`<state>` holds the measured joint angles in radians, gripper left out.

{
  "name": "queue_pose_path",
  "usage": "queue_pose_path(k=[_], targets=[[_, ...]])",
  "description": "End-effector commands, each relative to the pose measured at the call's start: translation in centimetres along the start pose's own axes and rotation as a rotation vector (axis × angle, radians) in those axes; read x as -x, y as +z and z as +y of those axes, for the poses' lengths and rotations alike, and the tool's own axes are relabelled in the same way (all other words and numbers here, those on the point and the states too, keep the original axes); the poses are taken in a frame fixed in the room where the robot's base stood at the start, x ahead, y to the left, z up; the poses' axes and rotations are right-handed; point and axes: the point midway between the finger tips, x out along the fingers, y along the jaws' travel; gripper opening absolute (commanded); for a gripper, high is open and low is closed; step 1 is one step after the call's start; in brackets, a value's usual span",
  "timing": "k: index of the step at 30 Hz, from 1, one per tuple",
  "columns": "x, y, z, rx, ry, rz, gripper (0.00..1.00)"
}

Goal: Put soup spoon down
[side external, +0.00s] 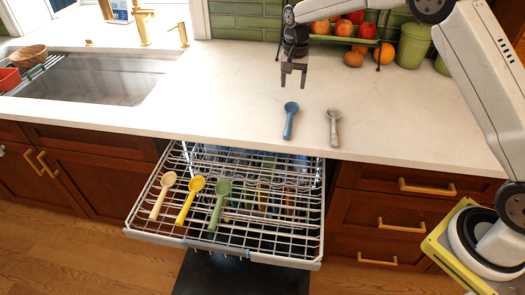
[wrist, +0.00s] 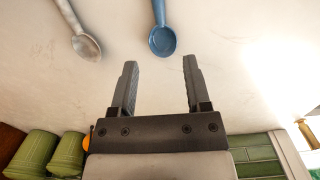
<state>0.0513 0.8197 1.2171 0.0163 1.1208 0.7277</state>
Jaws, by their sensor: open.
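A blue spoon (side external: 290,121) and a grey spoon (side external: 333,127) lie side by side on the pale countertop. In the wrist view the blue spoon (wrist: 161,38) has its bowl just beyond my fingertips, roughly centred between them, and the grey spoon (wrist: 85,44) is to the left. A beige spoon (side external: 162,196), a yellow spoon (side external: 189,201) and a green spoon (side external: 220,205) lie on the dishwasher rack. Which one is the soup spoon I cannot tell. My gripper (side external: 293,86) is open and empty above the counter, behind the blue spoon, apart from it; it also shows in the wrist view (wrist: 160,64).
The pulled-out rack (side external: 270,236) stands below the counter edge. A sink (side external: 95,78) is at the left. A fruit tray (side external: 345,38), loose oranges and a green canister (side external: 413,46) stand along the back wall. The countertop (side external: 230,75) left of my gripper is clear.

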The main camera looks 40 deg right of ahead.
Motion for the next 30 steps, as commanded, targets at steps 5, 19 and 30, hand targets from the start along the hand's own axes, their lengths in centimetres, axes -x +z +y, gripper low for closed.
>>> queue_pose_path(k=[5, 19, 30], targets=[[1.3, 0.0, 0.0, 0.000, 0.000, 0.001, 0.62], [1.5, 0.0, 0.0, 0.000, 0.000, 0.000, 0.62], [1.6, 0.6, 0.4, 0.026, -0.004, 0.006, 0.62]])
